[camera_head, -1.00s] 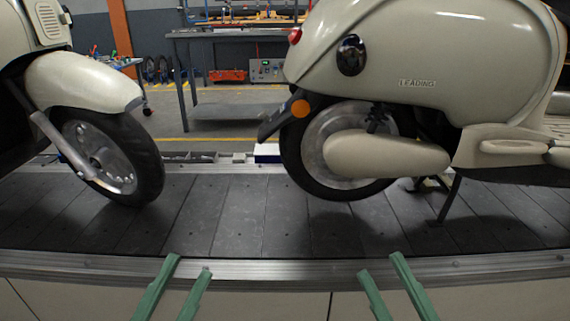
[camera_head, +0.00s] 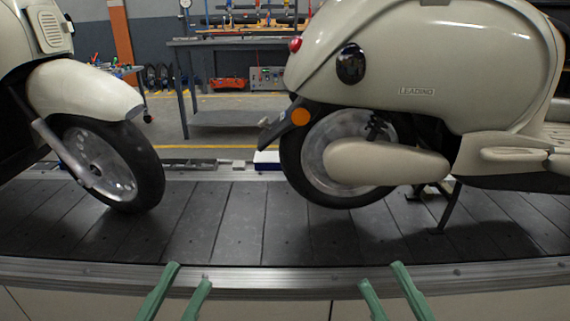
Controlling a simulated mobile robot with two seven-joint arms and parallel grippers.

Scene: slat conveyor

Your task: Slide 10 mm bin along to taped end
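No bin marked 10 mm can be read, and no taped end is clear in the head view. A small white and blue box (camera_head: 266,161) sits on the far ledge, just left of the right scooter's rear wheel. Low grey trays or parts (camera_head: 190,164) lie along the same ledge to its left. My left gripper (camera_head: 188,274) is open and empty over the near rail, its two green fingers apart. My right gripper (camera_head: 381,274) is also open and empty over the near rail. Both are across the conveyor from the ledge.
Two cream scooters stand on the dark slat conveyor (camera_head: 235,225): the left one's front wheel (camera_head: 107,162) and the right one's rear wheel (camera_head: 350,157) flank a clear stretch of slats. A metal rail (camera_head: 285,278) edges the near side. A workbench (camera_head: 230,118) stands behind.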

